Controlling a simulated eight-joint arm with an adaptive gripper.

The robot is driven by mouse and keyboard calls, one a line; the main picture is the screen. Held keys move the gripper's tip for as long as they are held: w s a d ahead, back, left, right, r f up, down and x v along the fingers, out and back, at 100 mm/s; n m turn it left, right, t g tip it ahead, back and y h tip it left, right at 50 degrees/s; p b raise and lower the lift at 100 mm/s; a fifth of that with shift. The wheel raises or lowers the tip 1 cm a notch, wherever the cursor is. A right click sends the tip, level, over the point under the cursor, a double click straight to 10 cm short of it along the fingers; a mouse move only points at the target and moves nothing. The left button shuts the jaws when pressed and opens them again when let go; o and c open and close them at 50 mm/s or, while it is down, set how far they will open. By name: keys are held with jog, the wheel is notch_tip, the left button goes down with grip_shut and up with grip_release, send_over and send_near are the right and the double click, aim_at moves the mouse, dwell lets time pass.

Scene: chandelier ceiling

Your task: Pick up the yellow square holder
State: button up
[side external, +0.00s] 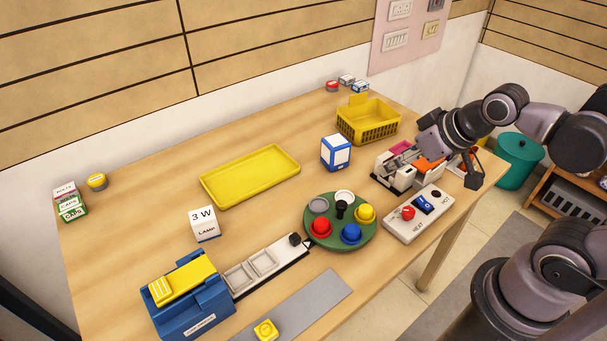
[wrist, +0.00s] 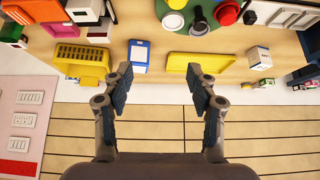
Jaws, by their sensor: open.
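A small yellow square holder (side external: 265,329) with a round raised centre lies on the grey strip (side external: 305,303) at the front edge of the table in the side external view. I cannot make it out in the wrist view. My gripper (wrist: 158,78) is open, with nothing between its fingers. In the side external view my gripper (side external: 452,155) is at the right end of the table, far from the holder, beside the white and orange device (side external: 395,172), which it partly hides.
A yellow tray (side external: 248,176), a yellow basket (side external: 368,125) and a blue-white box (side external: 336,152) stand toward the back. A green disc (side external: 325,240) with coloured knobs, a button panel (side external: 418,214) and a blue fixture (side external: 190,300) lie between. A lamp box (side external: 204,224) stands left.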

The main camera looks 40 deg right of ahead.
jog(key=w+a+f+n+g+y, duration=0.1)
jog(key=a+n+y, duration=0.1)
jog(key=a+n, duration=0.35)
jog(key=w+a+f+n+g+y, duration=0.1)
jog(key=a+n+g, duration=0.15)
jog(key=a, duration=0.65)
jog(key=n+g+y, duration=0.1)
jog(key=n+g, duration=0.3)
jog(key=n, duration=0.6)
send_near(266, 326)
jog(key=s, duration=0.1)
jog(key=shift+d+x, duration=0.15)
jog(key=shift+x, duration=1.2)
jog(key=shift+d+x, duration=0.1)
jog(key=shift+x, duration=1.25)
jog(key=shift+w+a+x, duration=0.1)
jog(key=shift+w+x, duration=0.05)
jog(key=shift+x, duration=0.75)
jog(key=shift+w+a+x, duration=0.1)
jog(key=shift+w+x, duration=0.1)
jog(key=shift+x, duration=0.65)
jog(key=shift+w+a+x, duration=0.1)
jog(key=shift+w+x, duration=0.05)
jog(key=shift+x, duration=0.75)
jog(key=shift+r, duration=0.15)
jog(key=c, duration=1.1)
